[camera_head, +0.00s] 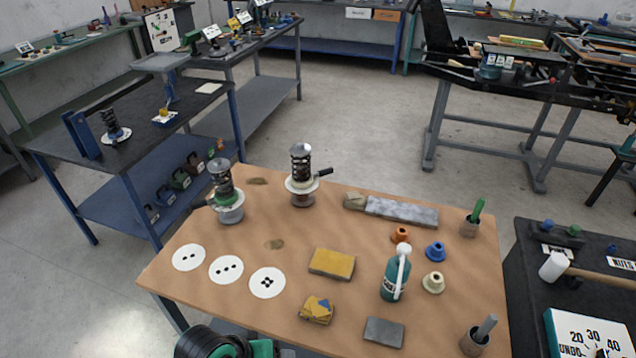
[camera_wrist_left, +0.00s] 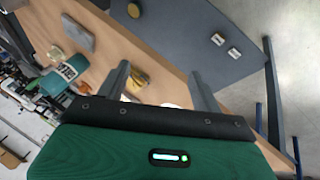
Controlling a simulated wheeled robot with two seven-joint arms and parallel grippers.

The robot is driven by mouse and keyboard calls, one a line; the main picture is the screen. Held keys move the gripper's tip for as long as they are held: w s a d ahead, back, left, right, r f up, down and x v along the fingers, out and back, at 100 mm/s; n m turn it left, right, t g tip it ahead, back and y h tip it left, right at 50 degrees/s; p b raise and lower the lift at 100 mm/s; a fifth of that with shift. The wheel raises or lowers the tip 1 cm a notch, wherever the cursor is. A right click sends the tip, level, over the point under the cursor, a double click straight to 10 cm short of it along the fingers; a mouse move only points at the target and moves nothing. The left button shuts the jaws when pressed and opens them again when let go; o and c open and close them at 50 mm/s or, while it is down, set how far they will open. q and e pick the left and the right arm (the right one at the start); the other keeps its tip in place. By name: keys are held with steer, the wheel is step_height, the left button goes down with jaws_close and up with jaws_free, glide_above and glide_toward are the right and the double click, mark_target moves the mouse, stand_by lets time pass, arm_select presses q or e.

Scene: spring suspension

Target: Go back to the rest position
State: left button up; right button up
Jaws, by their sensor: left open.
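Two spring suspension units stand upright on the wooden table (camera_head: 370,215). The other one (camera_head: 301,177) has a dark coil, a white disc and a black side handle. My left arm shows at the bottom edge of the head view, but its fingers are out of that view. In the left wrist view my left gripper (camera_wrist_left: 160,90) is open with its two grey fingers apart and nothing between them. My right gripper is not in view.
The table holds white discs with holes (camera_head: 227,269), a yellow sponge (camera_head: 332,263), a teal bottle (camera_head: 394,278), a grey block (camera_head: 384,331), small coloured knobs (camera_head: 436,251) and a grey bar (camera_head: 402,211). A dark cart (camera_head: 535,270) stands at the right. Another bench (camera_head: 75,165) stands at the left.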

arm_select(q)
steer(key=s+a+f+m+y, duration=0.1)
steer(key=s+a+m+y, duration=0.3)
steer(key=s+a, duration=0.75)
step_height(320, 180, down, 31)
steer(key=w+a+n+g, duration=0.1)
steer(key=w, duration=0.1)
steer(key=s+a+f, duration=0.2)
steer(key=s+f, duration=0.7)
steer(key=f, duration=0.1)
steer(key=s+a+f+g, duration=0.1)
steer(key=s+f, duration=0.8)
steer(key=s, duration=0.1)
steer(key=shift+s+a+f+g+y, duration=0.3)
steer(key=shift+a+f, duration=0.1)
